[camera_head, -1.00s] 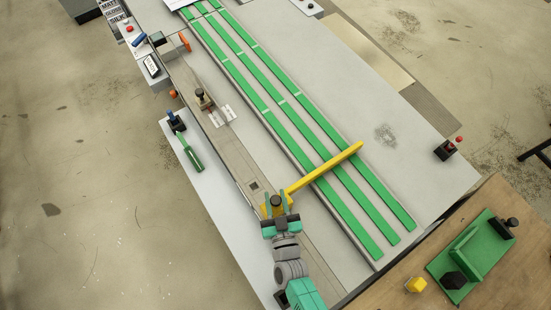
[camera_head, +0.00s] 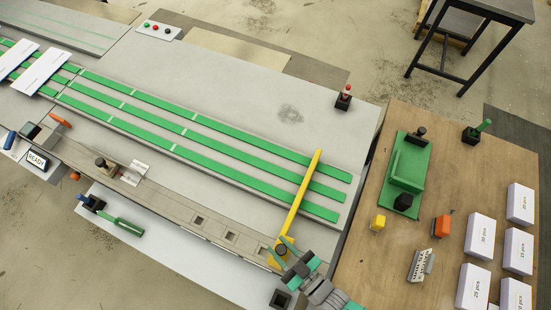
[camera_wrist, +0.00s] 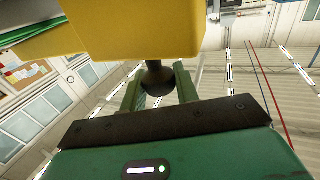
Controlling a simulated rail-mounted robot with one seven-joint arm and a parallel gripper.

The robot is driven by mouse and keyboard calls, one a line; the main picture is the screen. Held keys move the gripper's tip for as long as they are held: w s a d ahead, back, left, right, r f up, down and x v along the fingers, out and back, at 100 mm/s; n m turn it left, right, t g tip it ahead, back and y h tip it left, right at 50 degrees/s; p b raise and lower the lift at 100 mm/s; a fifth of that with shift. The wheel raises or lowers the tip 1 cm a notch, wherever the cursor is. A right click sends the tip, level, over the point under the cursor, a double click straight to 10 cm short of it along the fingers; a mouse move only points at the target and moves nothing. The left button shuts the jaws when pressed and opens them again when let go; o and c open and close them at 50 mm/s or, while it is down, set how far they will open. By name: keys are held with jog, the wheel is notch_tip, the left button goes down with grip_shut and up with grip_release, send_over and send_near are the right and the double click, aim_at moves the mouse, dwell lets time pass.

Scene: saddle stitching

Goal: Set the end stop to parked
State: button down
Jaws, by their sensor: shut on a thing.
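The end stop is a long yellow bar (camera_head: 299,195) that lies across the green belts (camera_head: 205,120) close to their right end. Its near end sits on the grey rail (camera_head: 180,207), and a dark knob stands on it. My gripper (camera_head: 283,251) is shut on this knob at the rail's right part. In the wrist view the yellow end stop (camera_wrist: 130,30) fills the upper left, with the black knob (camera_wrist: 158,78) between my green fingers. Several square holes show in the rail left of the end stop. The rail under the end stop and my gripper is partly hidden.
A wooden table (camera_head: 350,265) on the right holds a green fixture (camera_head: 408,165), a yellow block (camera_head: 378,222), an orange item (camera_head: 442,225) and white boxes (camera_head: 480,237). A red-topped switch (camera_head: 344,97) stands at the machine's far corner. A green-handled tool (camera_head: 128,226) lies near the rail.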

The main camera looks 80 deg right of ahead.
jog(key=c, duration=1.1)
grip_release()
jog(key=b+v, duration=0.1)
jog(key=v, duration=0.7)
